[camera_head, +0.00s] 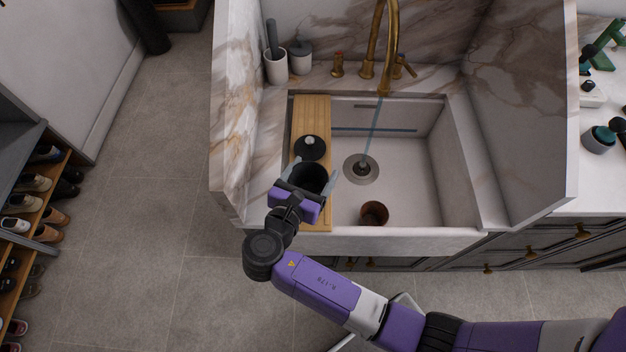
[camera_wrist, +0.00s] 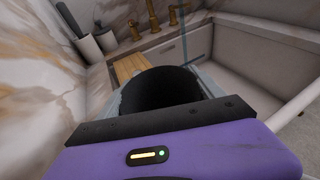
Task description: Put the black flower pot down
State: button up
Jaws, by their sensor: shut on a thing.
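The black flower pot (camera_head: 309,176) is held between the fingers of my gripper (camera_head: 308,174), at the front part of the wooden board (camera_head: 313,110) that lies across the left side of the sink. My gripper (camera_wrist: 165,95) is shut on the pot. The pot's bottom is hidden, so I cannot tell whether it touches the board.
A round black item (camera_head: 310,148) with a pale knob sits on the board behind the pot. A brown pot (camera_head: 374,213) stands in the sink basin (camera_head: 410,180). Water runs from the brass faucet (camera_head: 389,50) near the drain. White containers (camera_head: 276,68) stand at the back left.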

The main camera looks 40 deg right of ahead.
aim_at(314, 180)
jog(key=shift+f, duration=2.25)
jog(key=shift+f, duration=0.15)
jog(key=o, duration=1.4)
jog(key=shift+c, duration=0.2)
jog(key=shift+r, duration=0.25)
jog(key=b+v, duration=0.1)
jog(key=v, duration=1.1)
jog(key=shift+a, duration=0.1)
